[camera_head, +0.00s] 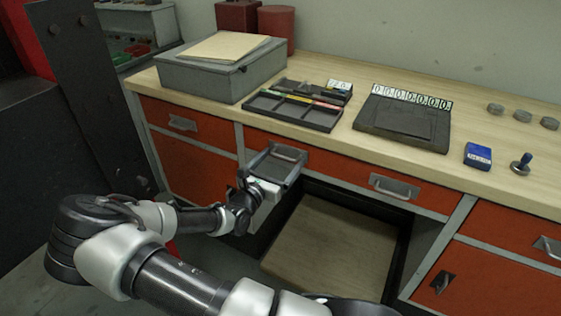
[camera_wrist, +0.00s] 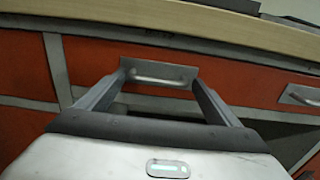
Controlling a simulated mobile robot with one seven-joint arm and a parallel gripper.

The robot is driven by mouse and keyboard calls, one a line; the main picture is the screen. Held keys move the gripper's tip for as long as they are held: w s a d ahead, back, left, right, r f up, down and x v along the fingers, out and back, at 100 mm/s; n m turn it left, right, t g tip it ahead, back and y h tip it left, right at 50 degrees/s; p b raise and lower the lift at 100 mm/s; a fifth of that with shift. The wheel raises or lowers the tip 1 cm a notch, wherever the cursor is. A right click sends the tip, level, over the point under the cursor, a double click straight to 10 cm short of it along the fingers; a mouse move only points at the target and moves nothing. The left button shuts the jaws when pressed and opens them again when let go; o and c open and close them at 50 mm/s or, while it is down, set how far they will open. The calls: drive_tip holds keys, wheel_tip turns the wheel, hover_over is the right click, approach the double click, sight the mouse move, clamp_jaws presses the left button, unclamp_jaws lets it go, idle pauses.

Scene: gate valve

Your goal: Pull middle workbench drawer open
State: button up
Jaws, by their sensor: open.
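The middle drawer (camera_head: 340,170) is a wide red front under the wooden worktop and looks flush with the bench. It has two grey metal handles. The right handle (camera_head: 394,188) is clear. The left handle shows in the wrist view (camera_wrist: 158,76), between my fingers. My gripper (camera_head: 285,154) is open, with its two dark fingers reaching toward this left handle, one on each side. In the wrist view my gripper (camera_wrist: 160,85) points at the drawer front. I cannot tell whether the fingers touch the handle.
Below the drawer is an open bay with a wooden board (camera_head: 325,248). A left drawer (camera_head: 195,125) and a right drawer (camera_head: 515,235) flank it. The worktop (camera_head: 350,148) carries a grey box (camera_head: 215,75), a black tray (camera_head: 292,112), a dark device (camera_head: 403,122) and a blue box (camera_head: 478,156).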

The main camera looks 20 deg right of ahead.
drive_tip(key=c, duration=1.2)
drive_tip(key=shift+p+v, duration=3.35)
drive_tip(key=shift+v, duration=12.65)
drive_tip(key=shift+s+d, duration=0.15)
drive_tip(key=o, duration=1.2)
